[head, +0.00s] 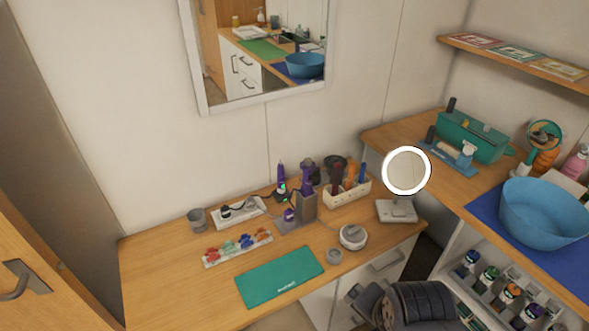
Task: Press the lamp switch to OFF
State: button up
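The ring lamp (407,171) stands at the right end of the wooden desk, and its ring glows bright white. Its grey base (396,211) rests flat near the desk's right edge. A small detail shows on top of the base, but it is too small to tell whether it is the switch or how it is set. A dark, ridged part of my arm shows at the bottom, right of centre, in front of and below the desk. I cannot make out my gripper's fingertips, and nothing of mine touches the lamp.
A cream organiser (347,194) with brushes stands behind. A green mat (280,277) lies at the front. A side counter with a blue basin (543,214) is at right.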

aim_at(396, 212)
jog(key=i+l+z, duration=0.15)
jog(key=i+l, duration=0.15)
jog(key=i+l+z, duration=0.15)
jog(key=i, duration=0.4)
jog(key=l, duration=0.1)
